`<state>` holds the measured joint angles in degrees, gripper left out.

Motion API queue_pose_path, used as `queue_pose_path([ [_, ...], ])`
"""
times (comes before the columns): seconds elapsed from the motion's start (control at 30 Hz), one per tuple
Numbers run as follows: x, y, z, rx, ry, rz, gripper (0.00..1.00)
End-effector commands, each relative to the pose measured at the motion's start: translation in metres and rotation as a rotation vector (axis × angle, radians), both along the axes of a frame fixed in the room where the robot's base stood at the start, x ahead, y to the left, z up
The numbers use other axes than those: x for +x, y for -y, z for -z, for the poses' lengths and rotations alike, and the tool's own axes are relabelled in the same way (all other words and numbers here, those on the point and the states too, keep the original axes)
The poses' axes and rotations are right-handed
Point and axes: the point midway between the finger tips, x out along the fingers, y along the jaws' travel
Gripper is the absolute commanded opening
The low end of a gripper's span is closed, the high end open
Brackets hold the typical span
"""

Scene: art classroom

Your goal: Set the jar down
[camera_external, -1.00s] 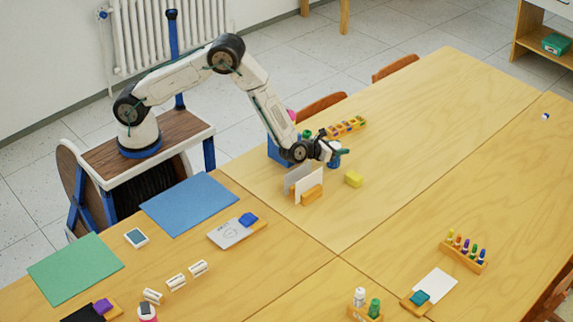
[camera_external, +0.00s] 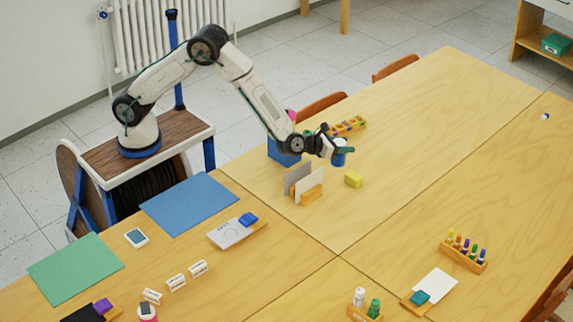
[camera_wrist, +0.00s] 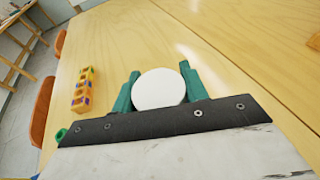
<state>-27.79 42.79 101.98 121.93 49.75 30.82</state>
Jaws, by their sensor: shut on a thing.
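The jar (camera_external: 338,159) is blue in the external view, and its round white top (camera_wrist: 158,90) faces the wrist camera. My gripper (camera_external: 343,151) is shut on it, with one teal finger on each side of the jar in the wrist view (camera_wrist: 159,82). The jar looks upright. It is over the far table (camera_external: 430,120), behind the yellow block. I cannot tell whether its bottom touches the wood.
A yellow block (camera_external: 353,179) lies just in front of the jar. A holder with upright white and grey cards (camera_external: 308,187) stands to the left. A yellow rack with colourful pieces (camera_wrist: 83,90) lies behind.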

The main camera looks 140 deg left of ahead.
Motion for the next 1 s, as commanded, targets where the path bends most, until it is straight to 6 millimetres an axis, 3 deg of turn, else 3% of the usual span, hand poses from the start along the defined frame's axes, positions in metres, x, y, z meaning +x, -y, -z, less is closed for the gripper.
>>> queue_pose_path([
  [0.03, 0.022, 0.022, 0.0, 0.001, 0.001, 0.039, 0.12],
  [0.2, 0.074, 0.084, -0.002, 0.001, 0.003, 0.135, 0.12],
  [0.4, 0.108, 0.134, -0.002, 0.0, 0.003, 0.208, 0.12],
  [0.53, 0.116, 0.146, 0.003, -0.001, 0.0, 0.226, 0.12],
  [0.8, 0.116, 0.148, 0.05, -0.001, 0.0, 0.228, 0.12],
  [1.0, 0.117, 0.148, 0.065, -0.001, 0.002, 0.227, 0.12],
])
